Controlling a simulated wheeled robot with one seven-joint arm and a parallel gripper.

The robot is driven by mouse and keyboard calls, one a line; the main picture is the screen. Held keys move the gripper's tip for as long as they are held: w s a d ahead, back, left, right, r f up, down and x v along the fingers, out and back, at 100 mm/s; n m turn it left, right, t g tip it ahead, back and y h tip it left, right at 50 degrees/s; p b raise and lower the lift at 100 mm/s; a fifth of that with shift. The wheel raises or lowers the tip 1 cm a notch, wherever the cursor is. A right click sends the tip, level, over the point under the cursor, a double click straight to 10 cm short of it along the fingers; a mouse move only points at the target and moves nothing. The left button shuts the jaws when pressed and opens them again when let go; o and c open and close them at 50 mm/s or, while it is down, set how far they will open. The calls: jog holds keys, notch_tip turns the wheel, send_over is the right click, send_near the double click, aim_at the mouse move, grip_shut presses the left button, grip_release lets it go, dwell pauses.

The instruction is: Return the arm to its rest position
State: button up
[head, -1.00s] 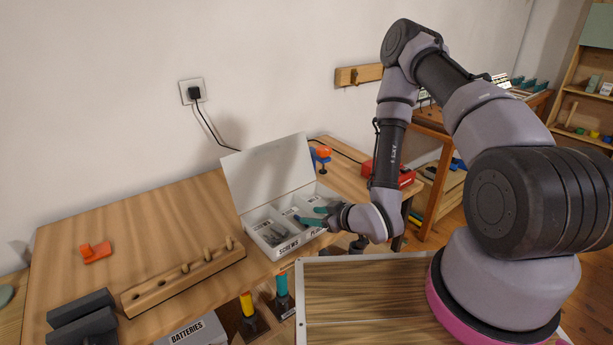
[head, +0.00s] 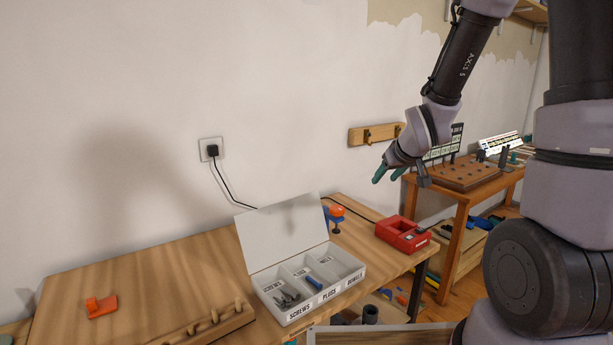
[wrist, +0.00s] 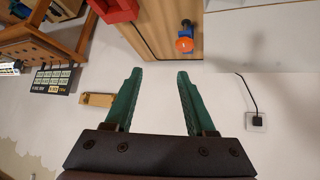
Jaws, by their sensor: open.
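My gripper (head: 388,173) is raised in the air in front of the wall, above and behind the right part of the wooden workbench (head: 180,262). In the wrist view its two green fingers (wrist: 153,100) stand apart with nothing between them. My arm reaches in from the right side of the head view and hangs down to the gripper. The gripper is clear of the open white sorting box (head: 328,290) below it. That box holds screws in its left compartment and a blue piece in its middle one.
A red box-shaped device (head: 402,236) and an orange-and-blue item (head: 335,214) stand on the bench's right part. A wooden wall rack (head: 374,134) is close by the gripper. A side table (head: 460,200) with a pegboard block stands at right. A socket with a plug (head: 211,150) is on the wall.

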jog(key=s+d+r+m, duration=0.4)
jog(key=s+r, duration=0.4)
jog(key=r, duration=0.4)
jog(key=s+r+m, duration=0.1)
jog(key=s+r, duration=0.3)
jog(key=s, duration=0.3)
jog(key=s+r+m+g, duration=0.1)
jog(key=s+r+m, duration=0.1)
jog(key=s, duration=0.5)
jog(key=shift+a+r+y, duration=0.3)
jog(key=shift+r, duration=0.6)
